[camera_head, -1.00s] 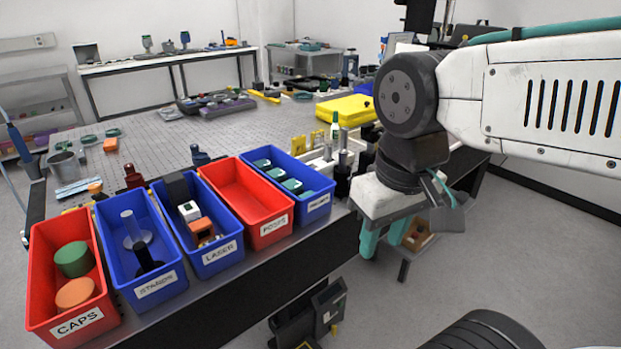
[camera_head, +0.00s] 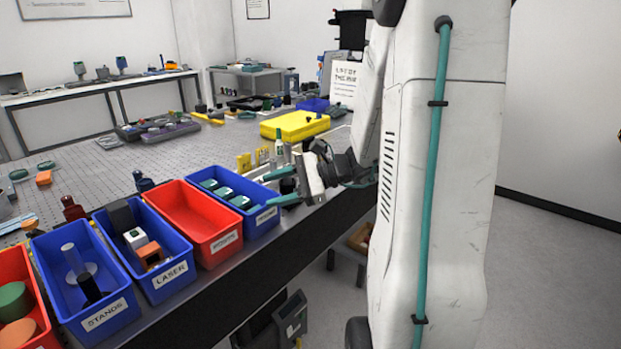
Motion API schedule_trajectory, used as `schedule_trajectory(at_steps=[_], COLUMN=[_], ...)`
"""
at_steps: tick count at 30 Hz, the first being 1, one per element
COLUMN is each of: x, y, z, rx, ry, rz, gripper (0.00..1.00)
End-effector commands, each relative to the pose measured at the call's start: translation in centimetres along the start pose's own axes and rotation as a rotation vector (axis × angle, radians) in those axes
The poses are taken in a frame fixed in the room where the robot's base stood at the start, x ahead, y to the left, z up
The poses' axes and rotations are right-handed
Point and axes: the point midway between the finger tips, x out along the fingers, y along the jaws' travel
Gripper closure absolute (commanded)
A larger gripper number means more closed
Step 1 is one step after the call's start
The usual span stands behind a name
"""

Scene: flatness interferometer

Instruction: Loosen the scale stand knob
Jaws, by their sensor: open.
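I cannot make out a scale stand or its knob for certain in this view. My gripper (camera_head: 269,188) has teal fingers that are apart with nothing seen between them. It points left, at the right end of the rightmost blue bin (camera_head: 262,228), near the bench's front edge. How high it is above the bin is hard to tell. My white arm covers the right part of the view and hides what is behind it. The blue bin labelled STANDS (camera_head: 122,328) holds a grey upright post on a round disc (camera_head: 75,262) and a black piece.
The LASER bin (camera_head: 180,288) and an empty red bin (camera_head: 222,252) stand along the bench's front edge. Open floor lies right of my arm.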

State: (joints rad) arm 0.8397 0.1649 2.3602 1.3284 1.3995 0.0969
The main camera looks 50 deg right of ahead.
Motion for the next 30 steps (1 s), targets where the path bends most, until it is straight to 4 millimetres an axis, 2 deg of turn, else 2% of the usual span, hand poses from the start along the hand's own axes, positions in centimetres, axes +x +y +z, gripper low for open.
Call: schedule_trajectory(at_steps=[1,3,6,9,13,17,30], x=[-2.1,-5.2,-9.7,-13.4,-16.1,-16.3,-12.0], y=[-1.6,-3.6,-5.0,-5.5,-5.4,-6.0,-10.4], z=[-3.3,-7.2,-12.3,-16.0,-18.6,-19.4,-20.5], rx=[0.095,0.200,0.319,0.397,0.449,0.459,0.458], ry=[0.001,-0.001,0.002,0.005,0.011,0.011,0.011], rz=[-0.130,-0.307,-0.525,-0.687,-0.803,-0.833,-0.830], gripper=[0.50,0.50,0.50,0.50,0.50,0.50,0.50])
